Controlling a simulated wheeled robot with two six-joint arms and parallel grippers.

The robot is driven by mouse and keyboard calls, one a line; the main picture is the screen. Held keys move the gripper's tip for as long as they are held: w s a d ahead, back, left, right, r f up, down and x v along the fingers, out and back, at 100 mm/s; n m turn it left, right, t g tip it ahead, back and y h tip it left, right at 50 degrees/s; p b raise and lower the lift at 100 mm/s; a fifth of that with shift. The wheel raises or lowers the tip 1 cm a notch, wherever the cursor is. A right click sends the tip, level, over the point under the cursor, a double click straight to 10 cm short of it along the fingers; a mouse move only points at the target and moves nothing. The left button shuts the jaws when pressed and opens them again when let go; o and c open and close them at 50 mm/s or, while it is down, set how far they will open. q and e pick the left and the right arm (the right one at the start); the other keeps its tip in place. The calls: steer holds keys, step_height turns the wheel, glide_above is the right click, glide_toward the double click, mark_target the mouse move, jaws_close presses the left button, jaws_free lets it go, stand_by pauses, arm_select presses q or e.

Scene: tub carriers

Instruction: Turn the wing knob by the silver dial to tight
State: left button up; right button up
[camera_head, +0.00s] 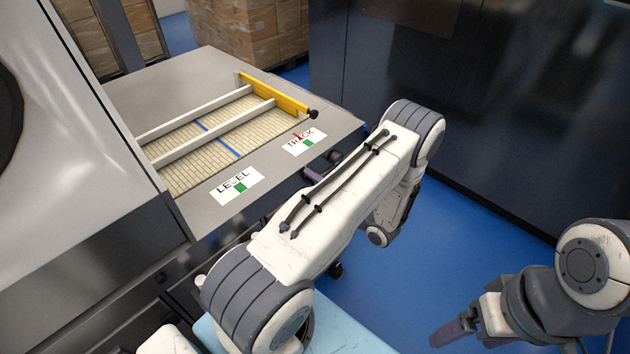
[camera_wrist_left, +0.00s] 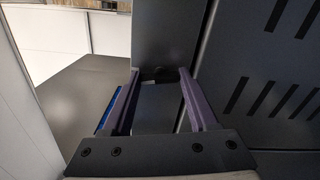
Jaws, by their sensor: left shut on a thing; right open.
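My left gripper (camera_head: 313,175) is at the side of the machine bed, just below its right edge, largely hidden by my arm in the head view. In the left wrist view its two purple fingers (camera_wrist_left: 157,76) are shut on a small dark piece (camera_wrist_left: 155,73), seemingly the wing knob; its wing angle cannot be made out. The silver dial cannot be made out in either view. My right gripper (camera_head: 455,332) is open and empty over the floor at lower right, apart from the machine.
The machine bed (camera_head: 345,122) carries a slatted belt, pale rails and a yellow bar (camera_head: 275,95) with a black end knob. Plates marked LEVEL (camera_head: 225,193) and TRACK (camera_head: 315,134) have green zones. A dark cabinet (camera_head: 480,90) stands behind; blue floor lies clear between.

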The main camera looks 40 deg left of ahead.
arm_select(q)
steer(key=shift+m, duration=1.2)
steer(key=o, duration=1.4)
steer(key=shift+c, duration=0.2)
steer(key=shift+d, duration=0.1)
steer(key=d+b, duration=0.2)
steer(key=d, duration=0.8)
steer(key=shift+s+d, duration=0.15)
steer(key=shift+s, duration=0.2)
